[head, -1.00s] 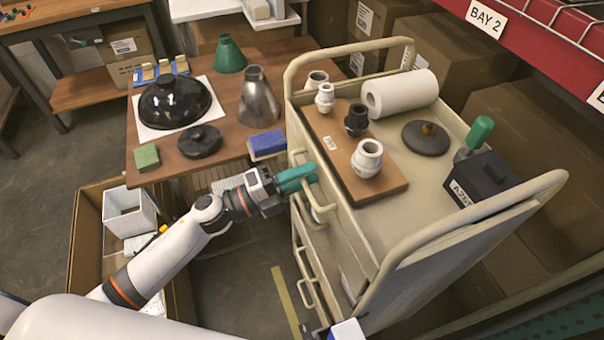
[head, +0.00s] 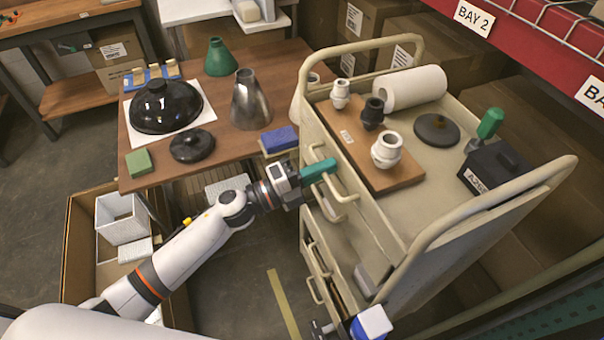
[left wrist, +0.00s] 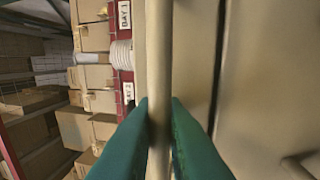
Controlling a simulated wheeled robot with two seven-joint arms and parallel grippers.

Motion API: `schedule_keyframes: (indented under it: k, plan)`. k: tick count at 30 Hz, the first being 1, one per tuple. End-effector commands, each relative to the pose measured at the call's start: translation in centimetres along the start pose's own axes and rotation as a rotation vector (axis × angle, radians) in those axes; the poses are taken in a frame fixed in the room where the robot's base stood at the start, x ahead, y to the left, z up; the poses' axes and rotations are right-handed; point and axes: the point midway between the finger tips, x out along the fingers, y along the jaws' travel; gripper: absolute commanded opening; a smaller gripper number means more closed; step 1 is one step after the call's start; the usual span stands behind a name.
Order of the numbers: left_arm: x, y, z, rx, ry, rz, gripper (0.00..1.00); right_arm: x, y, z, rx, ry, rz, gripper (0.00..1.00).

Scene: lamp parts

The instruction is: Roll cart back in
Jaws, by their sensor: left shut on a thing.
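The beige cart (head: 445,215) stands right of the wooden table, with a raised tube rail at each end. Its near side carries drawers with bar handles (head: 350,212). My left gripper (head: 326,168) has teal fingers and is shut on an upper bar handle at that side. In the left wrist view the teal fingertips (left wrist: 160,120) sit on both sides of the beige bar (left wrist: 159,60). A blue and white part at the bottom edge by the cart may belong to my right arm; no right fingers are clear.
A wooden board (head: 370,150) with fittings, a paper roll (head: 412,88), a dark disc (head: 437,130) and a black box (head: 497,165) ride on the cart. The table (head: 222,150) holds lamp shades. Boxes and red shelving stand behind. A yellow strip (head: 283,303) marks the floor.

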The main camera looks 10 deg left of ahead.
Motion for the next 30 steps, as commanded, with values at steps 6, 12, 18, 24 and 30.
schedule_keyframes:
  k: [6,12,18,24,30]
  plan:
    - [4.3,-0.7,0.0,0.000,-0.001,0.004,0.00,0.4,-0.1,-0.1,-0.001,0.000,-0.001,0.36]
    - [7.9,-1.4,0.0,0.001,-0.003,0.004,0.00,0.9,-0.2,-0.1,-0.001,0.000,-0.002,0.36]
    - [10.8,-2.0,0.0,0.001,-0.002,0.003,0.00,1.6,-0.2,-0.2,-0.001,0.000,-0.003,0.36]
    - [12.7,-2.4,0.0,0.001,-0.002,0.003,0.00,2.0,-0.2,-0.2,-0.001,0.000,-0.003,0.36]
    - [13.6,-2.5,0.0,0.000,-0.001,0.001,0.00,2.2,-0.3,-0.2,-0.001,0.000,-0.003,0.36]
